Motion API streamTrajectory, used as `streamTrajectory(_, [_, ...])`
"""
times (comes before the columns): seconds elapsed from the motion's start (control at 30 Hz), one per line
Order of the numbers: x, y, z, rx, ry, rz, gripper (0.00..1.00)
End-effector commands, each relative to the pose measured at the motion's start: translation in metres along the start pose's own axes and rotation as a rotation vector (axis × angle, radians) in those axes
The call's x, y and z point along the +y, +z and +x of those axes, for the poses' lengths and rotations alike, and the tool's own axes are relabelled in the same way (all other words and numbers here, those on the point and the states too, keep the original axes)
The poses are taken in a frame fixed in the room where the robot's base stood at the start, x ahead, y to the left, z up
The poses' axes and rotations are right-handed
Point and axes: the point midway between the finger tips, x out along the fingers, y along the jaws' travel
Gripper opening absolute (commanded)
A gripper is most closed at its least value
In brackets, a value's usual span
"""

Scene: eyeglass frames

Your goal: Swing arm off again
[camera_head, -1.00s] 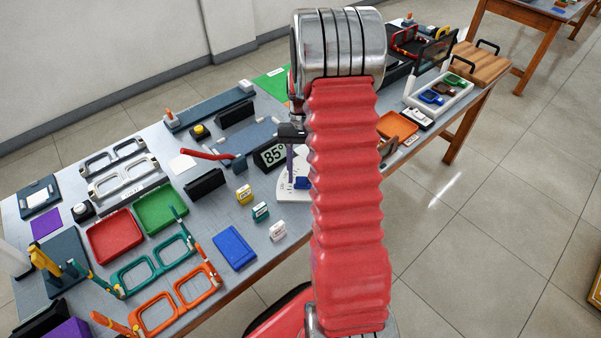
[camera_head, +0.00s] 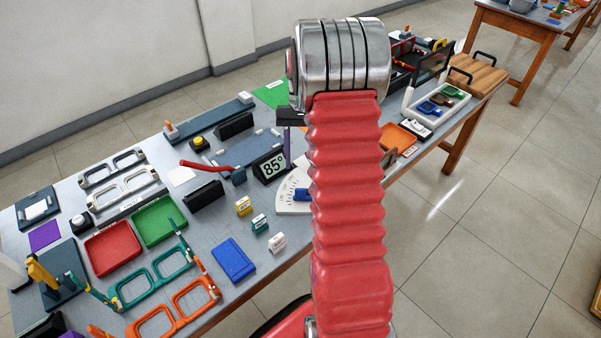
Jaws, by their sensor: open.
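My red ribbed arm with its metal joint rises through the middle of the picture. My gripper is hidden behind it, so its jaws cannot be made out. A red arm-shaped bar (camera_head: 205,165) lies across the table and ends at a small dark blue block (camera_head: 238,175). A teal eyeglass frame (camera_head: 150,290) and an orange eyeglass frame (camera_head: 173,317) lie at the table's front left.
A red tray (camera_head: 113,249) and a green tray (camera_head: 160,220) stand on the left. Two silver frames (camera_head: 113,171) (camera_head: 124,190) lie behind them. A blue block (camera_head: 233,260) and several small labelled blocks are near the front edge.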

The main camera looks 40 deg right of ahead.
Motion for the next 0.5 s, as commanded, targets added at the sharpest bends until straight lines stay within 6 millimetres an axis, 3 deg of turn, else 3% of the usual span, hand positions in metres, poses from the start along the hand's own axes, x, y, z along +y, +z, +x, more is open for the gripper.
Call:
streamTrajectory(0.23, [0.0, -0.001, -0.04, 0.002, 0.0, 0.0, 0.45])
streamTrajectory(0.5, [0.0, 0.0, -0.055, 0.0, 0.0, 0.0, 0.45])
